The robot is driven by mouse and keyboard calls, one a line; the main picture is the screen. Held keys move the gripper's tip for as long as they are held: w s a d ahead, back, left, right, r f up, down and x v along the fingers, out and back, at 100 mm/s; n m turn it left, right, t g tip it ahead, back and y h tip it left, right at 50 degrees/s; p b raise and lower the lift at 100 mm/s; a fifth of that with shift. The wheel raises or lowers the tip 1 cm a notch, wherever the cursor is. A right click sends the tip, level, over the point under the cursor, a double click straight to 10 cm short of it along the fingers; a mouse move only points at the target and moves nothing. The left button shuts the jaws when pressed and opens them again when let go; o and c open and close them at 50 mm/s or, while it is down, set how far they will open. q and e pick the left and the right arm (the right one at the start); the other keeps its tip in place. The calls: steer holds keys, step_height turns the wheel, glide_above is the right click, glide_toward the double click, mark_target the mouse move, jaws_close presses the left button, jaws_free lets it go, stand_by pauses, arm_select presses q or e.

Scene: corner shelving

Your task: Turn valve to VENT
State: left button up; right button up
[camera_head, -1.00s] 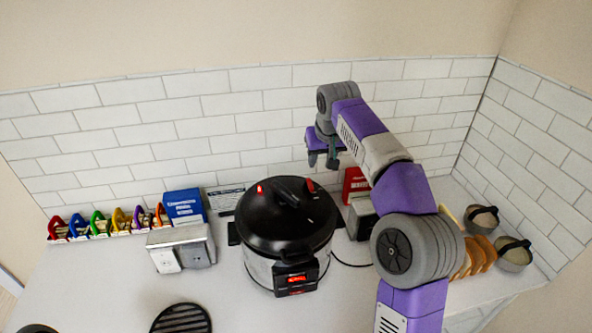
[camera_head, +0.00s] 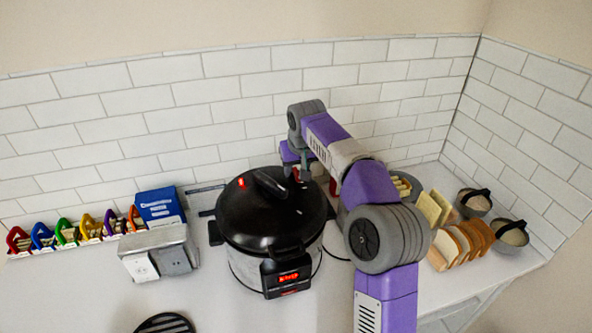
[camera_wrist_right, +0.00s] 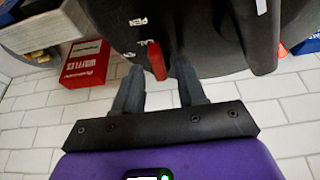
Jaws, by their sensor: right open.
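A black-lidded pressure cooker (camera_head: 270,215) stands on the counter. A small red valve lever (camera_wrist_right: 157,60) shows on its lid in the right wrist view, beside partly hidden white lettering that includes "PEN". My right gripper (camera_wrist_right: 160,72) is open, with one finger on each side of the lever's free end; contact cannot be told. In the head view my right gripper (camera_head: 297,172) is over the back right of the lid, its fingertips partly hidden. Another red mark (camera_head: 241,182) is on the lid's left. My left gripper is not in view.
A red waffles box (camera_wrist_right: 84,64) stands behind the cooker. Bread slices (camera_head: 460,245) and grey bowls (camera_head: 512,233) are at right. A tiled wall is close behind.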

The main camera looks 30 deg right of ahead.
steer(key=shift+f, duration=0.15)
jaws_close()
steer(key=shift+d, duration=0.1)
steer(key=shift+d+n+y+p, duration=0.15)
steer(key=shift+n+y+p, duration=0.15)
steer(key=shift+n+p, duration=0.45)
steer(key=n+y+p, duration=0.1)
steer(key=n+p, duration=0.1)
steer(key=p, duration=0.1)
steer(key=d+n+y+p, duration=0.1)
steer(key=n+p, duration=0.2)
steer(key=p, duration=0.1)
steer(key=shift+n, duration=0.25)
steer(key=shift+w+d+n+g+y+p, duration=0.15)
steer(key=shift+n+g+y+p, duration=0.25)
steer(key=shift+n+p, duration=1.15)
